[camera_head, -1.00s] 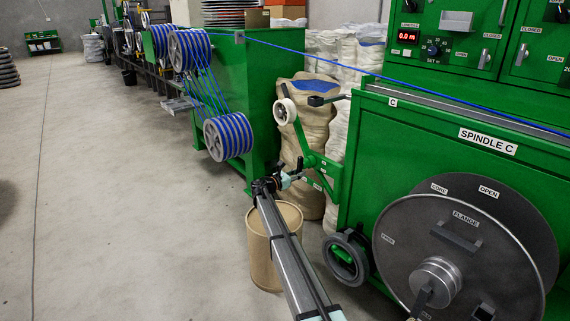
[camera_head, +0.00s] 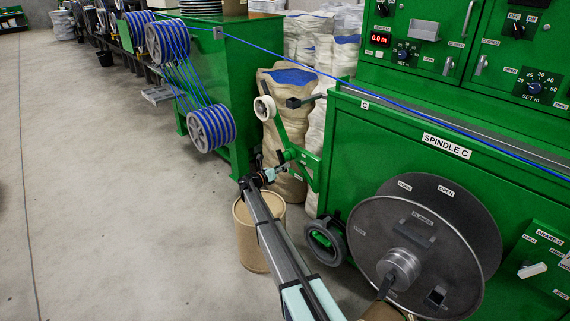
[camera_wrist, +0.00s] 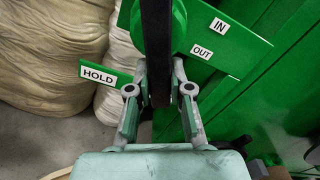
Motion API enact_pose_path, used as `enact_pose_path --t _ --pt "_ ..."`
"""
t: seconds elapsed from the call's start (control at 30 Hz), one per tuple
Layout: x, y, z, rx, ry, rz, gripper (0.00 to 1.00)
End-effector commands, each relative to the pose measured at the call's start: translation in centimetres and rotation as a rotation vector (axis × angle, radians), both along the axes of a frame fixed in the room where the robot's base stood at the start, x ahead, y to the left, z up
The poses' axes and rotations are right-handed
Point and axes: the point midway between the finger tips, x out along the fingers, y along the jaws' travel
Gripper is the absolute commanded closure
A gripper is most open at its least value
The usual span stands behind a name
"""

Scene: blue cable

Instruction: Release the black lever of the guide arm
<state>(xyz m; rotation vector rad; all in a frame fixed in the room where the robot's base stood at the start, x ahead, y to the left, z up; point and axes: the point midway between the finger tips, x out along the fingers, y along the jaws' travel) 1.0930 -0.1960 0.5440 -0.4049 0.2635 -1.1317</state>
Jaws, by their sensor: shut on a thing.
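The black lever (camera_wrist: 157,40) of the guide arm runs down the middle of the wrist view, between the two fingers of my gripper (camera_wrist: 160,82). The fingers are shut on it. A green plate labelled HOLD (camera_wrist: 98,74) is left of the lever. A green plate labelled IN and OUT (camera_wrist: 210,40) is on the right. In the head view, the green guide arm (camera_head: 281,130) carries a white roller (camera_head: 264,108) at its upper end.
A brown drum (camera_head: 252,262) stands beside my arm. The large grey reel (camera_head: 370,245) and green SPINDLE C cabinet (camera_head: 400,135) are on the right. Blue cable (camera_head: 300,55) runs above from the sheaves (camera_head: 212,128). Filled sacks (camera_head: 285,90) stand behind. Open floor lies left.

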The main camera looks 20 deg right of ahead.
Motion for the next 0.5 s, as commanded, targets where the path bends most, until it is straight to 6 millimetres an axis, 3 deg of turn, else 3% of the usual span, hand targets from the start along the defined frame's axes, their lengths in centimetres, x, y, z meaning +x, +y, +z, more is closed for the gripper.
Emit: enact_pose_path --t 0.43,0.47,0.5 --pt "-0.07 0.05 0.0 -0.008 0.014 0.0 1.0" --pt "-0.07 0.05 0.0 -0.008 0.014 0.0 0.73" --pt "-0.07 0.05 0.0 -0.007 0.013 0.0 0.59"
